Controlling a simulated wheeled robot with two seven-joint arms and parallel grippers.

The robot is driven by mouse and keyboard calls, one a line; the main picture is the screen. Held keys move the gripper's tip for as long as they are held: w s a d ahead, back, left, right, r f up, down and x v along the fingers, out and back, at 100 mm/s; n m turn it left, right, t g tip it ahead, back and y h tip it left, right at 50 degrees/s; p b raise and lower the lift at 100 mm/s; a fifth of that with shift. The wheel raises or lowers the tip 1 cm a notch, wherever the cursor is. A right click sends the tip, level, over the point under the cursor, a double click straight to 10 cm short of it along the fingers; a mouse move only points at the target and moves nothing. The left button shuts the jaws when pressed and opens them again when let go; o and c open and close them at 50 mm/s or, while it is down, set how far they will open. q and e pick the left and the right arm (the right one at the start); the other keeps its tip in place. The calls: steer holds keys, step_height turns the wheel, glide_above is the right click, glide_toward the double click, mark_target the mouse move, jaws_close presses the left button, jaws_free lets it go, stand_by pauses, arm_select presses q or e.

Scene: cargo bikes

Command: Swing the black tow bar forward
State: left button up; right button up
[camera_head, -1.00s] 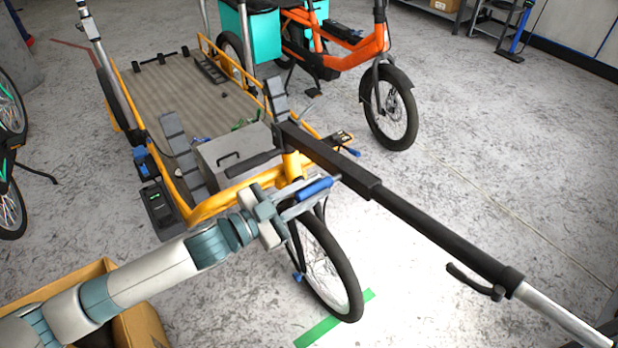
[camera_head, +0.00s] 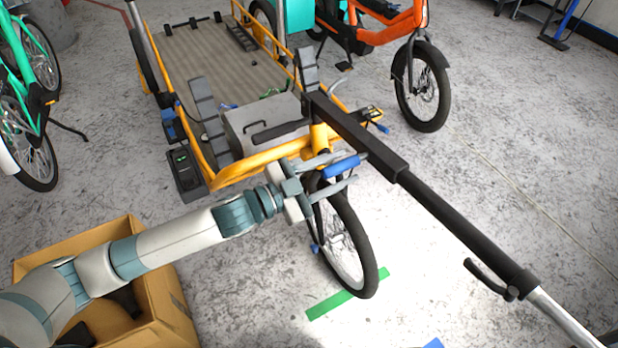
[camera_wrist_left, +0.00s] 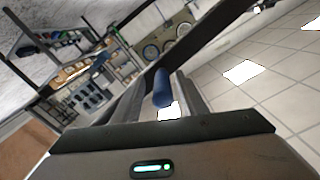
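The black tow bar (camera_head: 448,218) runs from the front of the yellow-orange cargo trike (camera_head: 262,160) down to the lower right in the head view. A blue grip (camera_head: 341,167) sticks out near its trike end. My left gripper (camera_head: 345,169) is at this grip, one finger above it and one below. In the left wrist view the blue grip (camera_wrist_left: 162,90) stands between the two fingers, with gaps beside it, so the gripper looks open around it. The bar (camera_wrist_left: 205,38) crosses behind it. My right gripper is not in view.
The trike's front wheel (camera_head: 345,245) stands below my left gripper, by a green floor strip (camera_head: 347,293). An open cardboard box (camera_head: 165,290) is at the lower left. An orange bike (camera_head: 420,85) stands behind, green bikes (camera_head: 28,110) at left. Floor at right is clear.

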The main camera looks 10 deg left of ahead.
arm_select(q)
steer(key=shift+s+a, duration=0.3)
steer(key=shift+a, duration=0.15)
steer(key=b+v, duration=0.1)
steer(key=v, duration=1.5)
steer(key=shift+b, duration=0.35)
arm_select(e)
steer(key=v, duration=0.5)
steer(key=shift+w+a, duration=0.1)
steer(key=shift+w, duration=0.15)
arm_select(q)
steer(key=shift+s+a, duration=0.15)
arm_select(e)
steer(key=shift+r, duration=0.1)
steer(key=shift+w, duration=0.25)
